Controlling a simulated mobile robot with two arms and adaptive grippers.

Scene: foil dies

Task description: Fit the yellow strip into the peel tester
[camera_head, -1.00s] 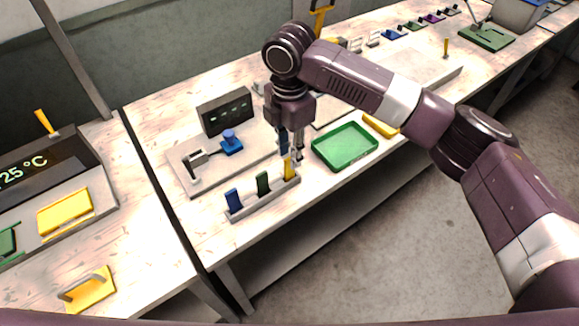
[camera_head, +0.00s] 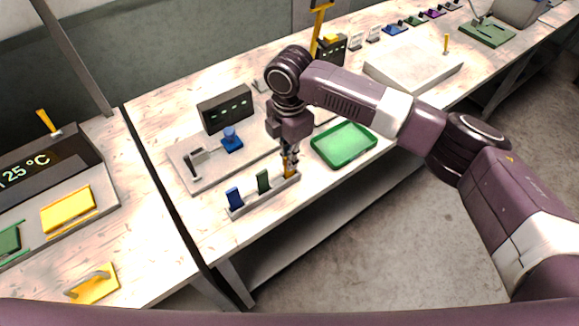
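The yellow strip (camera_head: 288,173) stands upright in the right end of a narrow grey rack (camera_head: 262,196). My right gripper (camera_head: 289,164) points down over it, with its fingertips at the strip's upper part. The fingers are too small and overlapped to tell whether they are closed on it. What looks like the peel tester is a grey plate (camera_head: 212,180) behind the rack, with a grey clamp (camera_head: 193,163), a blue knobbed block (camera_head: 231,139) and a dark box with small lights (camera_head: 225,110) behind it. My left gripper is not in view.
A blue strip (camera_head: 235,199) and a green strip (camera_head: 263,182) stand in the same rack. A green tray (camera_head: 344,145) lies right of my gripper. My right arm covers part of the table behind. A gap separates this bench from the left one with the 25 °C device (camera_head: 30,172).

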